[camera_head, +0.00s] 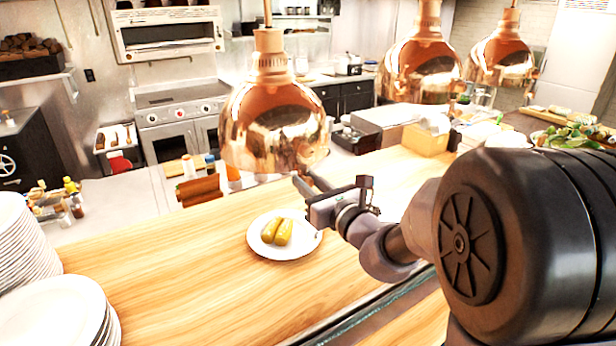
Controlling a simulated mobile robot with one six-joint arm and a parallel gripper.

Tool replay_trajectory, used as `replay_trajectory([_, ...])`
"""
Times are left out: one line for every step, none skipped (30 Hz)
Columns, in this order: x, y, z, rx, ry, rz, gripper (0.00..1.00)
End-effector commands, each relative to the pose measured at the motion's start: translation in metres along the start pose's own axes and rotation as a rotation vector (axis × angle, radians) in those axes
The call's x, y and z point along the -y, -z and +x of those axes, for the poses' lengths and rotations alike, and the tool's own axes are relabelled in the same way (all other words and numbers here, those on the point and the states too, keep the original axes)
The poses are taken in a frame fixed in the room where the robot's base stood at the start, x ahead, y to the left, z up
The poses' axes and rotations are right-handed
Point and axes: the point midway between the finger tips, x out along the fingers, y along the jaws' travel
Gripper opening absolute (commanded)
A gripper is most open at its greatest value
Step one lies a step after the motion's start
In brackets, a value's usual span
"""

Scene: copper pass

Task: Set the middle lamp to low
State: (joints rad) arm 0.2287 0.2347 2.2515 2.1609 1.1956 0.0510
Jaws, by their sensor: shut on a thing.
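Three copper dome lamps hang over the wooden counter. The nearest lamp (272,122) hangs at the left of the three, large and low. A second lamp (420,68) is the middle one in view, further back at the upper right. The third lamp (500,58) hangs beyond it on the right. My gripper (304,184) reaches up from the right to the lower right rim of the nearest lamp. Its jaws are shut on that lamp at the rim; the exact contact is small and partly hidden. My arm is well apart from the other two lamps.
A white plate (264,248) with yellow-green pickles (284,232) lies on the wooden counter (170,270) below my gripper. Stacked white plates (50,315) stand at the lower left. Bottles and pans stand behind the counter. The counter left of the pickle plate is clear.

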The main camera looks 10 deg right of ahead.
Motion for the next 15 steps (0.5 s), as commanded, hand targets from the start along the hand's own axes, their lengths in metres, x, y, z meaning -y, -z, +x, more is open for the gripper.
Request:
replay_trajectory([-0.0001, 0.0141, 0.0, 0.0, 0.0, 0.0, 0.0])
replay_trajectory([-0.0001, 0.0154, 0.0, 0.0, 0.0, 0.001, 0.0])
replay_trajectory([-0.0001, 0.0157, 0.0, 0.0, 0.0, 0.0, 0.0])
replay_trajectory([-0.0002, 0.0152, 0.0, -0.001, -0.001, 0.0, 0.0])
replay_trajectory([-0.0002, 0.0144, -0.0001, -0.002, -0.001, 0.0, 0.0])
replay_trajectory([-0.0003, 0.0137, -0.0002, -0.003, -0.001, 0.0, 0.0])
replay_trajectory([-0.0003, 0.0136, -0.0002, -0.003, -0.001, 0.0, 0.0])
replay_trajectory([-0.0004, 0.0137, -0.0002, -0.004, -0.001, 0.0, 0.0])
replay_trajectory([-0.0004, 0.0139, -0.0003, -0.004, -0.001, 0.0, 0.0])
replay_trajectory([-0.0004, 0.014, -0.0003, -0.005, -0.001, 0.0, 0.0])
replay_trajectory([-0.0004, 0.0141, -0.0003, -0.005, -0.001, 0.0, 0.26])
replay_trajectory([-0.0003, 0.0141, -0.0002, -0.005, -0.001, 0.001, 0.34])
replay_trajectory([-0.0003, 0.0138, -0.0002, -0.004, -0.001, 0.0, 0.4])
replay_trajectory([-0.0003, 0.0134, -0.0001, -0.003, -0.001, 0.0, 0.45])
replay_trajectory([-0.0002, 0.0129, -0.0001, -0.002, -0.001, 0.0, 0.45])
